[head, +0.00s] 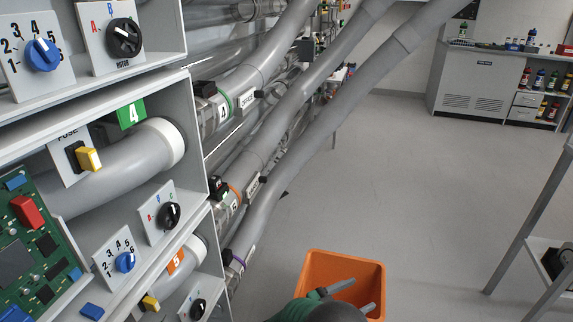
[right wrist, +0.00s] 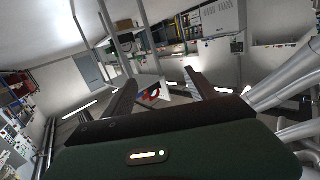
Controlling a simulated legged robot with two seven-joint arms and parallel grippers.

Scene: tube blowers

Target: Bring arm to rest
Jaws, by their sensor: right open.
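My right gripper (head: 354,296) shows at the bottom of the head view, dark green with two grey fingers, in front of the orange bin. In the right wrist view, its two dark fingers (right wrist: 160,79) stand wide apart with nothing held between them. The gripper is open and empty. My left gripper is not in view.
An orange bin (head: 345,263) stands on the floor beyond the gripper. On the left is a panel rack (head: 192,125) with knobs, fuses and grey tubes (head: 335,80). A metal table frame (head: 535,215) is at the right. The middle floor (head: 420,170) is clear.

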